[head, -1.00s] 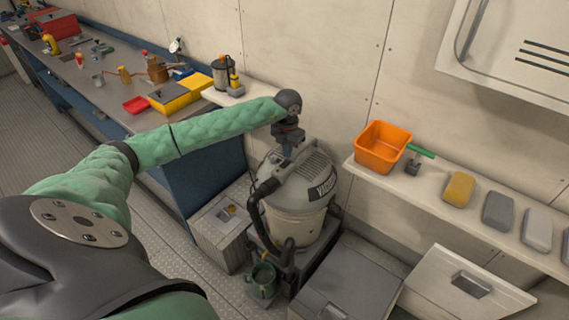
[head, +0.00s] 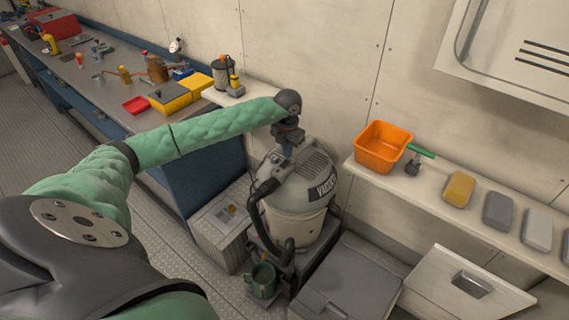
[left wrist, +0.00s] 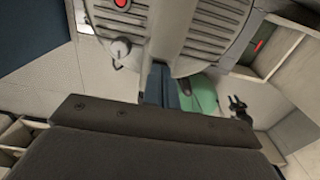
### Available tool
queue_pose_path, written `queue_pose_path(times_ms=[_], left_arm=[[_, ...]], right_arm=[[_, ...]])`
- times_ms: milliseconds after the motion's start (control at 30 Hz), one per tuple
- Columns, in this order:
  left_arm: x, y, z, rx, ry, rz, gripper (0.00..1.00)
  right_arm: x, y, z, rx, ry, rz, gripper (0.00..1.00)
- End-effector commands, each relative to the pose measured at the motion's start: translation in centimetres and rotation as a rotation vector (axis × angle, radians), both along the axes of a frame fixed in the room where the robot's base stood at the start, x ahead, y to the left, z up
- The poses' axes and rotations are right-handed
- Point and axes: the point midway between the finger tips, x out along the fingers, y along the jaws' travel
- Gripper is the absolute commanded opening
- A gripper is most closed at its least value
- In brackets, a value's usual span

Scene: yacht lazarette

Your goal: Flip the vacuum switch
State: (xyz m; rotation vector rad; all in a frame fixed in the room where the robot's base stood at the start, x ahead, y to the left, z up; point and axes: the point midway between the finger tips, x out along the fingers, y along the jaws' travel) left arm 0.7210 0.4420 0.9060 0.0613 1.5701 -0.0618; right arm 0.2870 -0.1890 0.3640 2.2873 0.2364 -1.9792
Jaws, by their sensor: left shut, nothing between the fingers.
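The vacuum (head: 296,206) is a grey and off-white drum with a ribbed lid and a dark label, standing upright below the wall. My left gripper (head: 287,153) points down at the lid from above, its fingers shut and empty. In the left wrist view the shut fingers (left wrist: 164,84) are in front of the lid's edge; I cannot tell whether they touch it. A red part in a pale surround (left wrist: 121,3), which may be the switch, is cut by the top edge. A pale knob (left wrist: 120,48) is below it. My right gripper is not in view.
A black hose (head: 263,207) curves down the vacuum's left side. A green mug (head: 263,279) is at its foot. An orange bin (head: 382,147) and several blocks stand on a wall shelf (head: 420,193) to the right. A cluttered workbench (head: 105,88) runs along the left.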

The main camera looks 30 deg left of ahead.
Motion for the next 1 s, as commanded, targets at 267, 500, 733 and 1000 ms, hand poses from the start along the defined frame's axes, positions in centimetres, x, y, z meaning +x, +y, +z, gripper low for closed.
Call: queue_pose_path(times_ms=[267, 500, 733, 1000], left_arm=[[0.0, 0.0, -0.05, 0.0, 0.0, 0.0, 0.0], [0.0, 0.0, -0.33, 0.0, 0.0, 0.0, 0.0], [0.0, 0.0, -0.61, 0.0, 0.0, 0.0, 0.0], [0.0, 0.0, -0.93, 0.0, 0.0, 0.0, 0.0]], right_arm=[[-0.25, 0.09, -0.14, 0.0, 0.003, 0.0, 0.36], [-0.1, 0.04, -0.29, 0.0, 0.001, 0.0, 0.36], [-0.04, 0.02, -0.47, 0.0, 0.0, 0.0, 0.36], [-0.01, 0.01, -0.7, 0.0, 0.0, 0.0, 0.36]])
